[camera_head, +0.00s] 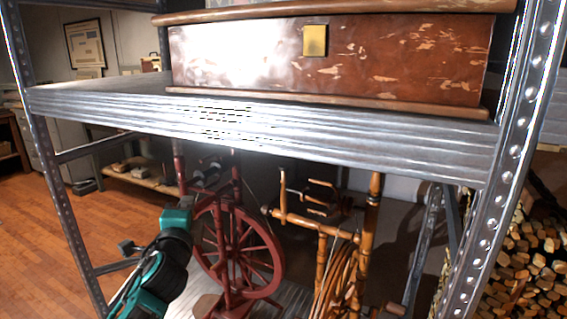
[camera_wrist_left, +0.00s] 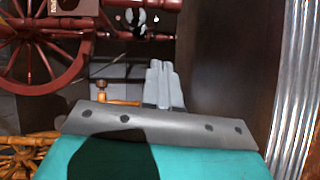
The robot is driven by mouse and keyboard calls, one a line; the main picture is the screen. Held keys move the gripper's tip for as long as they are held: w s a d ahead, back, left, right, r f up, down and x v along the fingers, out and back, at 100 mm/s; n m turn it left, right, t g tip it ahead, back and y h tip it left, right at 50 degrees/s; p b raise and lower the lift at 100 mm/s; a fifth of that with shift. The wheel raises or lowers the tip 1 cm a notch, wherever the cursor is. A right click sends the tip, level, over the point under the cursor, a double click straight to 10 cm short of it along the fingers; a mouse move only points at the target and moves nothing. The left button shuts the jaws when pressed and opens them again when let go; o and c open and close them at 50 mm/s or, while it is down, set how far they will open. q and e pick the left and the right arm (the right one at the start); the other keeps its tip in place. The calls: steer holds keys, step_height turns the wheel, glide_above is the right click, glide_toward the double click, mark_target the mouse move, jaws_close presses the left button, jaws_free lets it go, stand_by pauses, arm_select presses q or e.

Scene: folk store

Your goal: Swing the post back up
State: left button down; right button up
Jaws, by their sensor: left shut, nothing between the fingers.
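A dark red spinning wheel (camera_head: 233,250) stands under the metal shelf, with upright posts (camera_head: 179,165) at its top. A lighter wooden spinning wheel with a thick upright post (camera_head: 372,205) stands to its right. I cannot tell which post is the task's. My left gripper reaches in from the lower left, its teal hand (camera_head: 177,218) in front of the red wheel's left side. In the left wrist view its grey fingers (camera_wrist_left: 163,75) are shut and empty, below the red wheel's upper parts (camera_wrist_left: 95,22). No contact is visible. My right gripper is not in view.
A metal shelf board (camera_head: 270,125) runs above the wheels and carries a worn red chest (camera_head: 400,60). Perforated metal uprights stand left (camera_head: 62,200) and right (camera_head: 505,170). Stacked firewood (camera_head: 530,255) is at the right. Open wooden floor (camera_head: 35,230) lies at the left.

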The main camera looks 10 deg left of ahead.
arm_select(q)
steer(key=s+d+f+n+g+h, duration=0.25)
steer(key=s+f, duration=0.35)
steer(key=f, duration=0.4)
steer(key=s+d+f+n+g+h, duration=0.2)
steer(key=s+d+f+n, duration=0.15)
steer(key=s+f, duration=0.5)
steer(key=s+d+f+n+g+h, duration=0.1)
steer(key=s+d+f+n+g, duration=0.1)
steer(key=s+f+n, duration=0.6)
steer(key=s+f+g, duration=0.1)
steer(key=s+f, duration=0.2)
steer(key=s, duration=0.4)
steer(key=shift+s+d+f, duration=0.15)
steer(key=shift+d+f, duration=0.1)
steer(key=shift+f, duration=0.15)
